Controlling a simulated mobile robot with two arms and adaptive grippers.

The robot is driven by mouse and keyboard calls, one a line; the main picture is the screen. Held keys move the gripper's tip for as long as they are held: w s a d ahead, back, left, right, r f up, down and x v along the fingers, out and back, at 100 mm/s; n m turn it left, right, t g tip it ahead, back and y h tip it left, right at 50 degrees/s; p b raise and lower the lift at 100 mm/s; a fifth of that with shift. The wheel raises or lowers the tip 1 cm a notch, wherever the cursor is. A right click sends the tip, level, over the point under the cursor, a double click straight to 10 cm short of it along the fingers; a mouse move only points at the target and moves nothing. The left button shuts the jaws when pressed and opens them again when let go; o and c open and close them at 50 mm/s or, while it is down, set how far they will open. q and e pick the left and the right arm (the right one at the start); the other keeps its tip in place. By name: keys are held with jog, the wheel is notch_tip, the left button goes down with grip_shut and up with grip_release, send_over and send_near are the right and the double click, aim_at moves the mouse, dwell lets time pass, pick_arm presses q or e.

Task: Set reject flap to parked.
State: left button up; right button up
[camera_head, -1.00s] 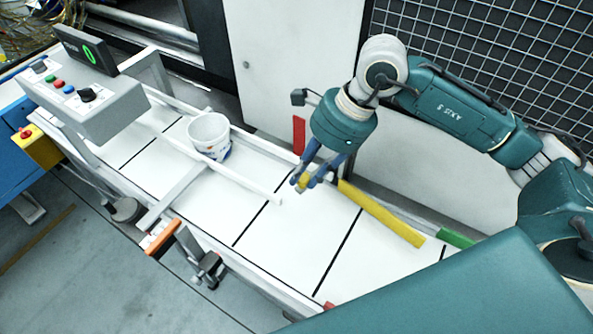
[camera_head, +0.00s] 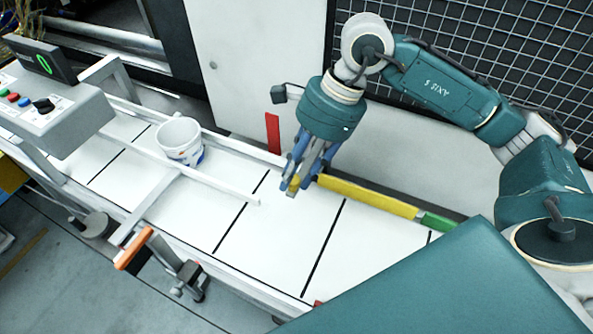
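The reject flap, a long yellow bar (camera_head: 368,197), lies along the far side of the white conveyor. Its right end is close to a green strip (camera_head: 437,222) on the far rail. An upright red plate (camera_head: 272,133) stands behind the rail, left of my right gripper. My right gripper (camera_head: 297,184) reaches down at the flap's left end. Its blue fingers are on both sides of a yellow piece there and look closed on it, though the contact is partly hidden by the fingers. My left gripper is out of view.
A control box (camera_head: 48,108) with buttons is at the left. An orange-handled clamp (camera_head: 134,249) sits at the near edge. The middle belt is clear.

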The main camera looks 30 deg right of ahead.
jog(key=shift+o, duration=0.6)
jog(key=shift+s, duration=0.15)
jog(key=shift+d+r, duration=0.15)
jog(key=shift+r, duration=0.05)
jog(key=v, duration=1.1)
jog(key=shift+r, duration=0.3)
